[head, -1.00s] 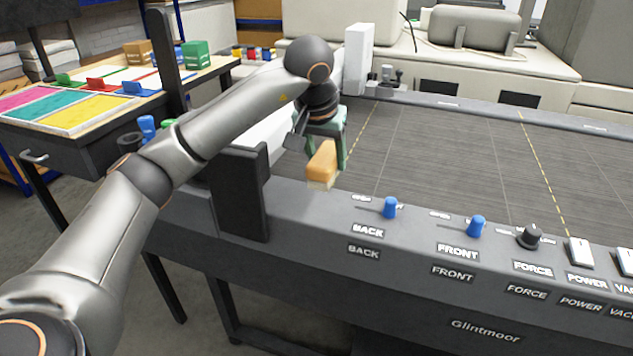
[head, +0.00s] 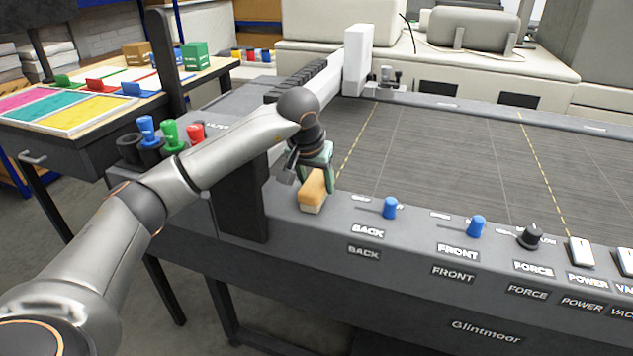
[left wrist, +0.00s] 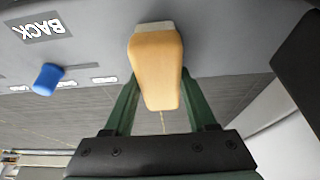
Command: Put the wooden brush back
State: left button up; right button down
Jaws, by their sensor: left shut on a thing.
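The wooden brush (head: 313,188) has an orange-tan wooden back and pale bristles underneath. My left gripper (head: 316,175) is shut on it, with a green finger on each side. The brush is at the machine's front ledge (head: 285,197), left of the BACK knob, with its bristles down at or very close to the surface. I cannot tell for sure whether it touches. In the left wrist view the brush (left wrist: 156,65) sits between the green fingers (left wrist: 160,95), its pale end pointing away. My right gripper is not in view.
A dark upright block (head: 240,195) stands just left of the brush. The blue BACK knob (head: 390,207) is to its right, with the FRONT knob (head: 476,226) beyond. Blue, green and red-topped items (head: 170,135) stand at left. The slatted bed (head: 430,150) is clear.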

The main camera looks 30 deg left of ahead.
pick_arm(q)
jog(key=shift+f, duration=0.2)
jog(key=o, duration=1.3)
jog(key=shift+r, duration=0.1)
